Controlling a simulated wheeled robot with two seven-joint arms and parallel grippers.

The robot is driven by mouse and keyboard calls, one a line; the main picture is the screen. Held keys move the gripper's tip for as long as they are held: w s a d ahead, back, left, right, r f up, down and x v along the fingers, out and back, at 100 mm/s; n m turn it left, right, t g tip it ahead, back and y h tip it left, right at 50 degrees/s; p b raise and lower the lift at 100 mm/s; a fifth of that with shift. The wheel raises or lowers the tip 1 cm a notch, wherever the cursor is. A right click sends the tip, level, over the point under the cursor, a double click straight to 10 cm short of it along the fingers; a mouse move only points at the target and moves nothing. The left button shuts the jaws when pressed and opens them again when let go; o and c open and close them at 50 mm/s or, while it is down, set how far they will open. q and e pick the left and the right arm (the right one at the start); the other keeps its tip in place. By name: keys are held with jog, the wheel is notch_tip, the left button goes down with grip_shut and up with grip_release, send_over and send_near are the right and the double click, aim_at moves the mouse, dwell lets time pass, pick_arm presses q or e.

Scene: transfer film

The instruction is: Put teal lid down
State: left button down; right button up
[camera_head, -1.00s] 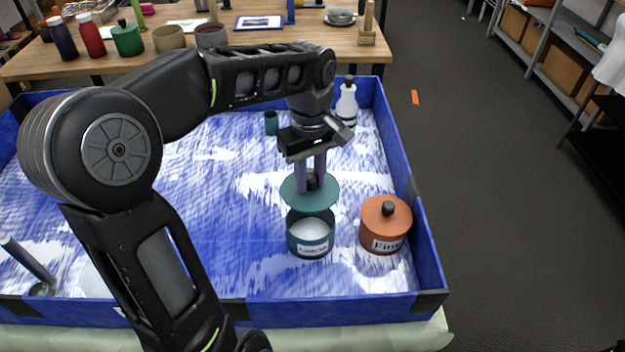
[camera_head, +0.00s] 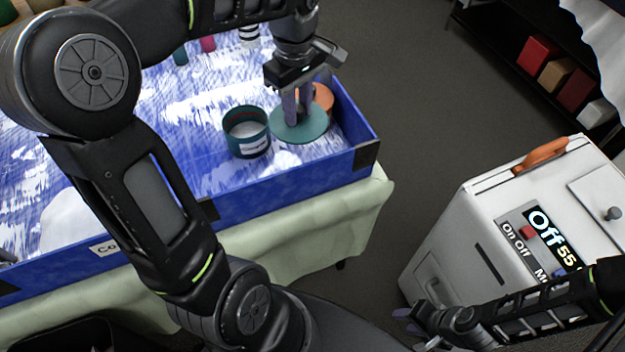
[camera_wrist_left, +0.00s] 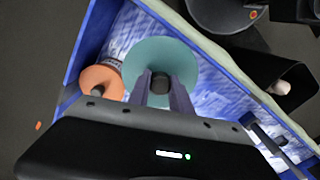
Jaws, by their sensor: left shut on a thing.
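The teal lid (camera_head: 300,127) is a round disc with a dark knob. My left gripper (camera_head: 299,115) is shut on its knob and holds it to the right of the teal pot, in front of the orange jar. In the left wrist view the lid (camera_wrist_left: 162,58) sits between the fingers (camera_wrist_left: 160,90). I cannot tell whether the lid touches the tray floor. The teal pot (camera_head: 247,134) stands open, with white contents. My right gripper (camera_head: 420,322) is low beside the white machine; its fingers are partly hidden.
The orange lidded jar (camera_head: 322,98) stands close behind the teal lid; it shows in the left wrist view (camera_wrist_left: 103,82). The blue tray wall (camera_head: 300,175) is near, at front and right. A white machine (camera_head: 520,225) with an "Off" display stands at the right.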

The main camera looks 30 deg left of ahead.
pick_arm(q)
jog(key=shift+w+a+f, duration=0.1)
jog(key=shift+w, duration=0.05)
jog(key=shift+f, duration=0.15)
notch_tip(320, 180, down, 13)
jog(key=shift+f, duration=0.1)
dwell(0.4)
jog(key=shift+f, duration=2.2)
jog(key=shift+f, duration=0.2)
jog(key=c, duration=1.2)
grip_release()
jog(key=shift+o, duration=0.2)
